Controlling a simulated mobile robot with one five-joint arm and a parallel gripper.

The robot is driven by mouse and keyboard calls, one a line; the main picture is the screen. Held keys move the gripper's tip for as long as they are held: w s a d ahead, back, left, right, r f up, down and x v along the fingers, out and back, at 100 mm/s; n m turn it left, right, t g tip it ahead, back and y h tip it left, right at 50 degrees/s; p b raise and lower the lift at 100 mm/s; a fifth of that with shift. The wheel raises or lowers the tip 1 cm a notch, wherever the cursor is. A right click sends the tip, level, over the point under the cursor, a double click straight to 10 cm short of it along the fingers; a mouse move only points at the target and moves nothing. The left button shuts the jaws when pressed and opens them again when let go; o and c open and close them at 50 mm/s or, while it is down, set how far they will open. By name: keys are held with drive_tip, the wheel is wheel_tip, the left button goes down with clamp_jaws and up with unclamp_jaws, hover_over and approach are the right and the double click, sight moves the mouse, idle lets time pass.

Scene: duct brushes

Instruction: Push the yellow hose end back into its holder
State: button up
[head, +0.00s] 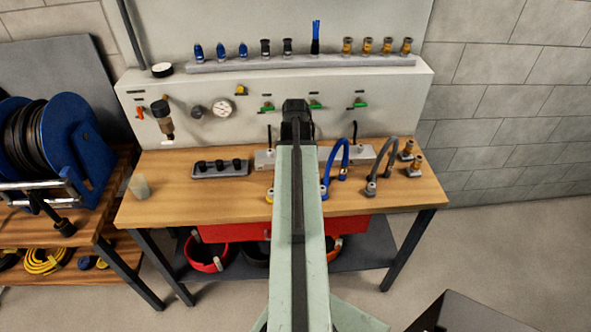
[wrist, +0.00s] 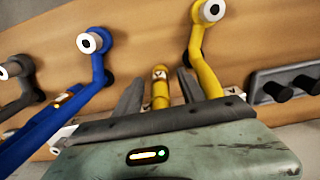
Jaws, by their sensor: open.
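In the wrist view a yellow hose (wrist: 205,72) runs from a round, white-rimmed fitting (wrist: 211,10) down behind my gripper's body. A yellow end piece (wrist: 160,95) with a pale mark near its tip stands between the two dark fingers of my gripper (wrist: 159,76). The fingers are open, with gaps on both sides of it. Whether this piece sits in a holder is hidden by my gripper.
A blue hose (wrist: 72,103) with a white-rimmed fitting stands close left of my gripper in the wrist view, with a grey hose (wrist: 22,85) beyond. A dark block with black pegs (wrist: 290,82) is at right. The workbench's front left top (head: 185,205) is clear.

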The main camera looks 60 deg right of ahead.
wheel_tip(320, 180, up, 8)
drive_tip(key=p, duration=0.7)
drive_tip(key=shift+f, duration=0.25)
drive_tip(key=w+a+n, duration=0.2)
drive_tip(key=w+a, duration=1.1)
drive_tip(key=w, duration=0.3)
drive_tip(key=w+a+n, duration=0.2)
drive_tip(key=a+n, duration=0.1)
drive_tip(key=a, duration=0.9)
drive_tip(key=w+a+f+n+b, duration=0.1)
drive_tip(key=a+n, duration=0.2)
drive_tip(key=a, duration=0.9)
drive_tip(key=w+a+f+n+b, duration=0.1)
drive_tip(key=w+a+n, duration=0.1)
drive_tip(key=a, duration=1)
drive_tip(key=shift+w+a+n, duration=0.3)
drive_tip(key=shift+a+n, duration=0.1)
drive_tip(key=shift+f, duration=0.1)
